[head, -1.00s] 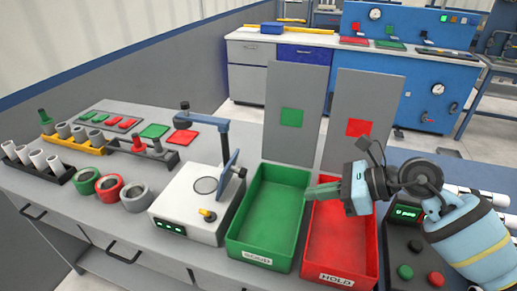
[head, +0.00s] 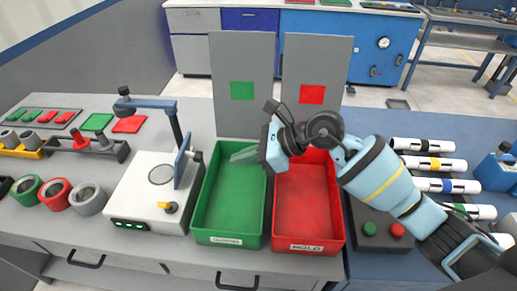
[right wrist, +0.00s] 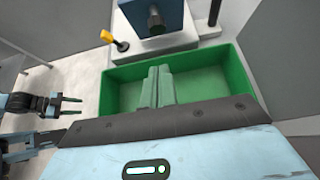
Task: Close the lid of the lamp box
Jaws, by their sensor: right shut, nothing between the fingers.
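The lamp box (head: 135,205) is a white box with a round window on top, a yellow knob and green lights on its front. Its blue lid (head: 183,160) stands raised and tilted at the box's right side. In the right wrist view the blue lid (right wrist: 152,18) is at the top, with a dark knob. My right gripper (head: 243,155), with green fingers, is shut and empty over the green bin, to the right of the lid and apart from it. My left gripper (right wrist: 72,106) shows at the left of the right wrist view, its fingers apart and empty.
A green bin (head: 228,238) and a red bin (head: 308,248) stand right of the box, with grey panels behind them. A lamp arm (head: 150,103) rises behind the box. Grey, red and green rings (head: 55,194) lie to its left. White pipes (head: 422,145) lie at the right.

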